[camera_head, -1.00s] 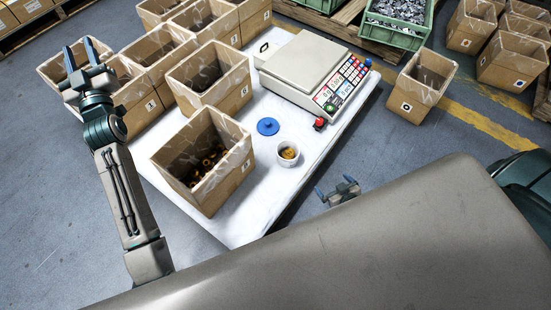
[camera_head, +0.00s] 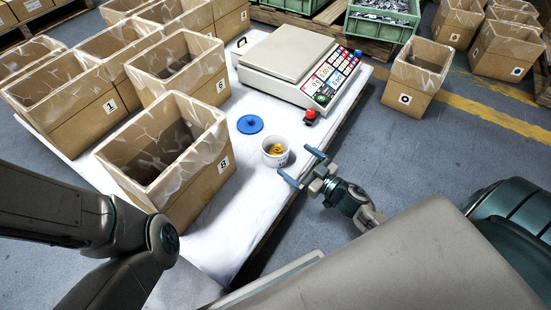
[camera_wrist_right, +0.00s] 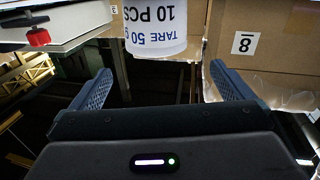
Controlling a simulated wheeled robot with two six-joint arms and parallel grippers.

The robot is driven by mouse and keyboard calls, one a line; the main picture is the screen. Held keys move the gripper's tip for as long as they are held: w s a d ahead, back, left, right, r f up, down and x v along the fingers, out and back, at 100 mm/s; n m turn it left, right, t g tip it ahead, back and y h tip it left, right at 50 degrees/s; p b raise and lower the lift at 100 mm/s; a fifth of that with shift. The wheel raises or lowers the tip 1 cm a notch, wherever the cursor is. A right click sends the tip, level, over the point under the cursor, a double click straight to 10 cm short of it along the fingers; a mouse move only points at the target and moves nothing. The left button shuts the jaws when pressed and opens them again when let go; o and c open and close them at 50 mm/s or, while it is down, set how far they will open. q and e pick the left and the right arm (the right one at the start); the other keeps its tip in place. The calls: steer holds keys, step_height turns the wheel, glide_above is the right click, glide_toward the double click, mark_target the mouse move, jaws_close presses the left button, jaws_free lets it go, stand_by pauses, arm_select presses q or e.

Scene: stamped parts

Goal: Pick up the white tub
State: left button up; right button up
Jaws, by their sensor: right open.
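The white tub (camera_head: 283,159) stands upright and open on the white-covered table, with small brass-coloured pieces inside. My right gripper (camera_head: 301,167) is open and empty just to the right of the tub. In the wrist view its two fingers (camera_wrist_right: 161,69) point toward the tub, which lies ahead between their tips, apart from them. Only links of my left arm show at the lower left; its gripper is out of view.
A blue lid (camera_head: 250,124) lies behind the tub. A cardboard box marked 8 (camera_head: 205,180) stands close to its left. A weighing scale (camera_head: 290,60) and a red button (camera_head: 310,115) are behind it. The table edge runs close by on the right.

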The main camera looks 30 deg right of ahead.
glide_toward(266, 138)
steer(key=shift+w+a+r, duration=0.2)
steer(key=shift+a, duration=0.05)
steer(key=x, duration=0.1)
steer(key=b+x, duration=0.1)
steer(key=x, duration=0.1)
steer(key=b+x, duration=0.1)
steer(key=shift+w+d+f, duration=0.1)
steer(key=shift+w+f, duration=0.2)
steer(key=shift+f, duration=0.1)
steer(key=shift+w+r+b, duration=0.1)
steer(key=shift+w+b, duration=0.2)
steer(key=shift+w, duration=0.05)
steer(key=c, duration=1)
steer(key=shift+c, duration=0.5)
steer(key=shift+r, duration=0.1)
